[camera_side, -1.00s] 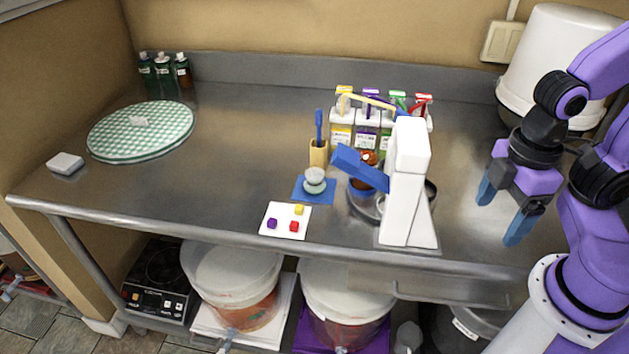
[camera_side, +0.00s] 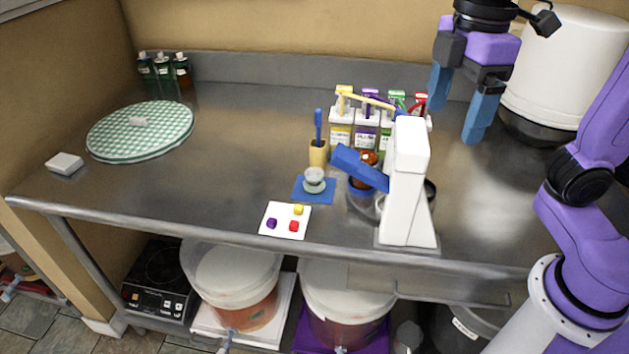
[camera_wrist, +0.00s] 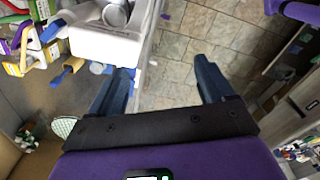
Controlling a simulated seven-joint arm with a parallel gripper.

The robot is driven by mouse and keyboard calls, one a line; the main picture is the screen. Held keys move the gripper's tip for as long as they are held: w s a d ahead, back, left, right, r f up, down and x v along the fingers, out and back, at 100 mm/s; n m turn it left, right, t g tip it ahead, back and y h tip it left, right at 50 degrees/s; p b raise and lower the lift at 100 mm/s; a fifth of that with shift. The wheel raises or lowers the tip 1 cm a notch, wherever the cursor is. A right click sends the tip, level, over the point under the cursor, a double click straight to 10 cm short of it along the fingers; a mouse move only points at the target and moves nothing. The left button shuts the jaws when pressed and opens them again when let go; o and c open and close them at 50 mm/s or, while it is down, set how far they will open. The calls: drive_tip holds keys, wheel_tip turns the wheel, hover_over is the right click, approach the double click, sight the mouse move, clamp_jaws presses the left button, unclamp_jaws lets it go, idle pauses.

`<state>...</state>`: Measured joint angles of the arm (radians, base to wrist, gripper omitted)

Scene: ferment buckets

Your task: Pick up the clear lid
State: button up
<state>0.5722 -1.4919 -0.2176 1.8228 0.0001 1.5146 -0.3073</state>
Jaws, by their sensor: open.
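In the side view, translucent pale covers top two buckets below the counter, the left cover (camera_side: 238,272) and the right cover (camera_side: 346,285). A small pale grey round piece (camera_side: 314,177) sits on a blue square mat (camera_side: 300,194) on the counter. I cannot tell which of these is the clear lid. My gripper (camera_side: 455,122) is open and empty, its blue fingers pointing down above the back right of the counter, apart from all of them. Its fingers also show in the wrist view (camera_wrist: 163,75), with floor tiles between them.
A white machine (camera_side: 408,180) with a blue arm stands front centre. Behind it are several labelled bottles (camera_side: 366,128). A large white container (camera_side: 563,75) is at back right. A green checked round cloth (camera_side: 142,132) lies left. The middle-left of the steel counter (camera_side: 240,140) is clear.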

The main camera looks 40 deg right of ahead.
drive_tip(key=w+a+n, duration=0.1)
drive_tip(key=w+a, duration=0.1)
drive_tip(key=w, duration=0.6)
drive_tip(key=w+a+n, duration=0.1)
drive_tip(key=w+a, duration=0.2)
drive_tip(key=w, duration=0.4)
drive_tip(key=n, duration=0.2)
hover_over(316, 172)
wheel_tip(316, 172, down, 3)
wheel_tip(316, 172, down, 28)
drive_tip(key=shift+f, duration=0.15)
drive_tip(key=c, duration=1)
